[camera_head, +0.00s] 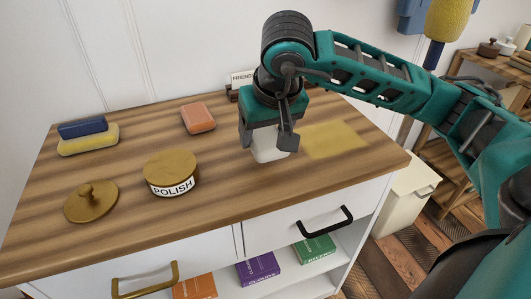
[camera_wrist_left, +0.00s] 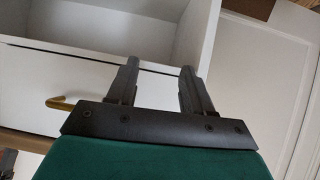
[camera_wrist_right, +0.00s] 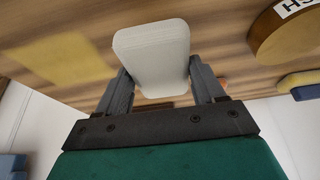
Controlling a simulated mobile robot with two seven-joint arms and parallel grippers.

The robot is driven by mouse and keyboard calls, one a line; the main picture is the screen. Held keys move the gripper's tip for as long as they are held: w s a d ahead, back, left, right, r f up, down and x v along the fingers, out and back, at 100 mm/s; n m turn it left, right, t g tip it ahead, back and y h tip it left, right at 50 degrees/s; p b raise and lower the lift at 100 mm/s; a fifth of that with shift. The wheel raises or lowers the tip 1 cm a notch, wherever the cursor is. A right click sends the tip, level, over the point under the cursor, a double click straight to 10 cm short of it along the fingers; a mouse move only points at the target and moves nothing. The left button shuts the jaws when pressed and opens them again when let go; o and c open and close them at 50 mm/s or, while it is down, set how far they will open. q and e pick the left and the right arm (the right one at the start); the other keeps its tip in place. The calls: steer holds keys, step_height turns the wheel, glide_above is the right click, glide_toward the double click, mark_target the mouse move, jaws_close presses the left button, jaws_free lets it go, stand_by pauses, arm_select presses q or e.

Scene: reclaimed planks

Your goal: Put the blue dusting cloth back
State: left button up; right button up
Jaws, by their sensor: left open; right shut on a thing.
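A dark blue folded piece (camera_head: 82,127), which looks like the blue dusting cloth, lies on a yellow piece (camera_head: 88,144) at the back left of the wooden top. It also shows at the right edge of the right wrist view (camera_wrist_right: 298,79). My right gripper (camera_head: 268,136) points down at the right part of the top, well away from the blue piece. It is shut on a white block (camera_wrist_right: 152,55), beside a flat yellow patch (camera_head: 335,139). My left gripper (camera_wrist_left: 157,85) is open and empty in front of white cabinet panels; it is outside the head view.
A polish tin (camera_head: 171,172), a knobbed brass lid (camera_head: 91,201) and an orange block (camera_head: 198,118) stand on the wooden top (camera_head: 230,200). A small sign (camera_head: 242,78) stands behind my right gripper. Drawers and a shelf with boxes (camera_head: 258,269) are below.

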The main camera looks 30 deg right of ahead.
step_height(320, 180, down, 4)
steer(key=shift+f+b, duration=0.15)
steer(key=shift+b, duration=0.45)
arm_select(q)
steer(key=shift+w+d, duration=0.2)
steer(key=shift+w, duration=0.15)
arm_select(e)
steer(key=shift+f, duration=0.15)
steer(key=o, duration=0.5)
steer(key=shift+f, duration=0.1)
steer(key=o, duration=0.4)
arm_select(q)
steer(key=shift+f, duration=0.1)
arm_select(e)
steer(key=shift+o, duration=0.2)
